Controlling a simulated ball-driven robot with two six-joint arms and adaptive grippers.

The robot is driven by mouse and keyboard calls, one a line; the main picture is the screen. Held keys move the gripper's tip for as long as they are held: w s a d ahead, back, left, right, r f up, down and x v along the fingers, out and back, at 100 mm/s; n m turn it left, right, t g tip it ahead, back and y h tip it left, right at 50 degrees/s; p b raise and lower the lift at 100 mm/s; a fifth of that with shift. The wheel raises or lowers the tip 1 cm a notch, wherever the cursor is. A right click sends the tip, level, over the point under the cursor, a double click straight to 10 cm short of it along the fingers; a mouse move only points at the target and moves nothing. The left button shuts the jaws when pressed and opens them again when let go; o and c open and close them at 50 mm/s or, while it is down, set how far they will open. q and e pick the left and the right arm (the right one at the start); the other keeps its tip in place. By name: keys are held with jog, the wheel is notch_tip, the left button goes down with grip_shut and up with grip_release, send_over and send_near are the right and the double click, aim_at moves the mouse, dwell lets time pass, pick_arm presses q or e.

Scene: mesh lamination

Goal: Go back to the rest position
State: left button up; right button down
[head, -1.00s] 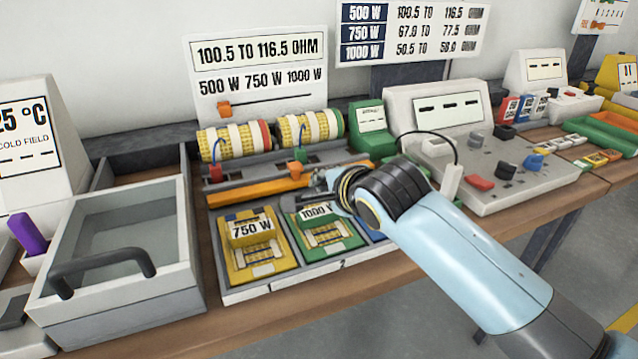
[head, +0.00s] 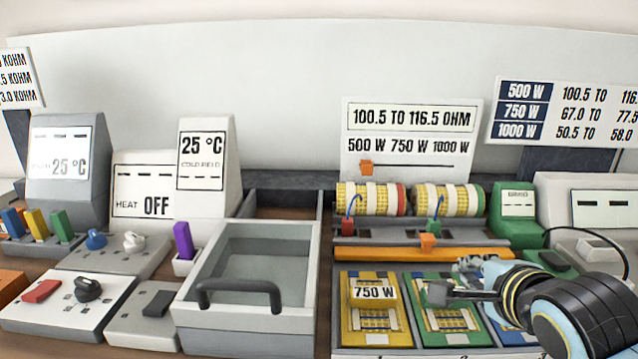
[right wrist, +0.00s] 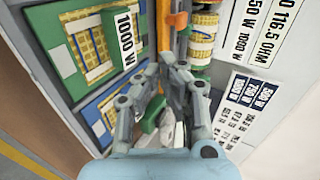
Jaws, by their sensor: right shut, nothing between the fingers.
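My right gripper (head: 456,279) is shut and empty. In the head view it hangs in front of the green card (head: 455,340) and hides part of that card's upper area. In the right wrist view its two fingers (right wrist: 166,74) point toward the orange rail, with nothing between them. The 1000 W label (right wrist: 126,36) on the green card shows to their left in that view. My left gripper is not in view.
A yellow 750 W card (head: 376,325) lies left of the green one. Behind are an orange bar (head: 385,254) and striped coils (head: 371,198). A grey bin with a dark handle (head: 240,285) stands further left, beside several control panels.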

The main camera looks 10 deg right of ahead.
jog(key=s+f+n+g, duration=0.1)
jog(key=s+n, duration=0.2)
jog(key=s+f+n+g, duration=0.1)
jog(key=s+n, duration=0.2)
jog(key=s+a+f+n+g, duration=0.1)
jog(key=s+n, duration=0.2)
jog(key=s, duration=0.1)
jog(key=shift+s+f+n+g, duration=0.1)
jog(key=shift+n+g, duration=0.2)
jog(key=shift+g, duration=0.1)
jog(key=s+a+f+n+g+y, duration=0.2)
jog(key=s+n+g, duration=0.2)
jog(key=s+n, duration=0.8)
notch_tip(320, 180, down, 28)
jog(key=s+d+r+g+b, duration=0.1)
jog(key=s+d+g+b, duration=0.1)
jog(key=d+b, duration=0.1)
jog(key=s+f+m+b, duration=0.1)
jog(key=s+f+b, duration=0.1)
jog(key=s+f, duration=1.6)
jog(key=shift+s+d+f+g+b, duration=0.3)
jog(key=shift+s+f+g, duration=0.1)
jog(key=shift+f, duration=0.45)
